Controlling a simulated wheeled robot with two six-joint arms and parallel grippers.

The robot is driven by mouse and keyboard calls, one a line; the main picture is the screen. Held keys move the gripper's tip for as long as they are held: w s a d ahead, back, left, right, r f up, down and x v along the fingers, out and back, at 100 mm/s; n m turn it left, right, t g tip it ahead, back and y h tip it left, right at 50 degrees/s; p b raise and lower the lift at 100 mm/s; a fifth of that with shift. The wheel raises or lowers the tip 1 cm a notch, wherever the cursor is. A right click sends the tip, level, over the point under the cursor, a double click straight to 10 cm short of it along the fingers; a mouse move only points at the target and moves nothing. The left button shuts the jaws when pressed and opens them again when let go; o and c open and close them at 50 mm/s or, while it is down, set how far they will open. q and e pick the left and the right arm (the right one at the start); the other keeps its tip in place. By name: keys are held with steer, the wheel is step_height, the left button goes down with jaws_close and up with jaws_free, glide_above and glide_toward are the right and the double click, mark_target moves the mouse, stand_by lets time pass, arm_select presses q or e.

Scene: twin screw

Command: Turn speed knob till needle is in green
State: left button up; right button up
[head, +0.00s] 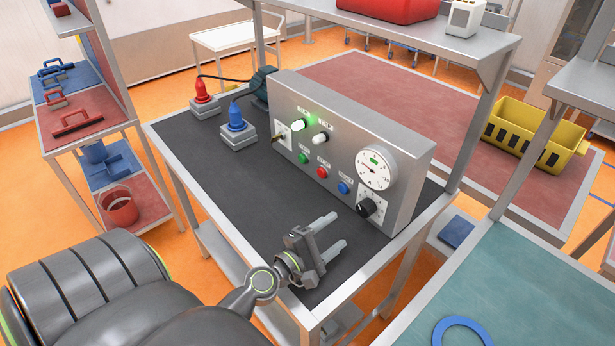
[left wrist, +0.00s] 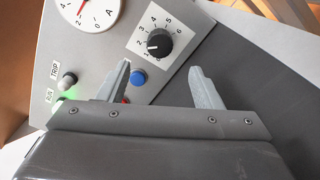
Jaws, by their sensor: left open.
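The grey control box (head: 345,150) stands on the dark bench top. Its black speed knob (head: 372,205) is low at the right end of the front panel, below the round white gauge (head: 377,167). In the left wrist view the knob (left wrist: 159,43) has a numbered scale, and its white mark points toward the low numbers. The gauge (left wrist: 92,12) is cut off there; its red needle shows partly. In the head view the needle seems to point left, away from a small green patch. My left gripper (head: 333,233) is open and empty, in front of the knob and apart from it. My right gripper is out of view.
Green, red and blue buttons (head: 344,188) and two lamps (head: 298,125) sit left of the gauge. A red plug (head: 202,92) and blue plug (head: 236,118) stand at the bench's far left. The bench top (head: 255,190) before the panel is clear.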

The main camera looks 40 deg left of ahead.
arm_select(q)
steer(key=s, duration=0.2)
steer(key=s+b, duration=0.1)
steer(key=s, duration=0.1)
steer(key=s+b, duration=0.1)
steer(key=s, duration=0.1)
steer(key=shift+a+f, duration=0.2)
steer(key=shift+a, duration=0.2)
steer(key=shift+s+a+r+b, duration=0.1)
steer(key=shift+s+r+b, duration=0.1)
steer(key=shift+s+b, duration=0.35)
steer(key=shift+s, duration=0.15)
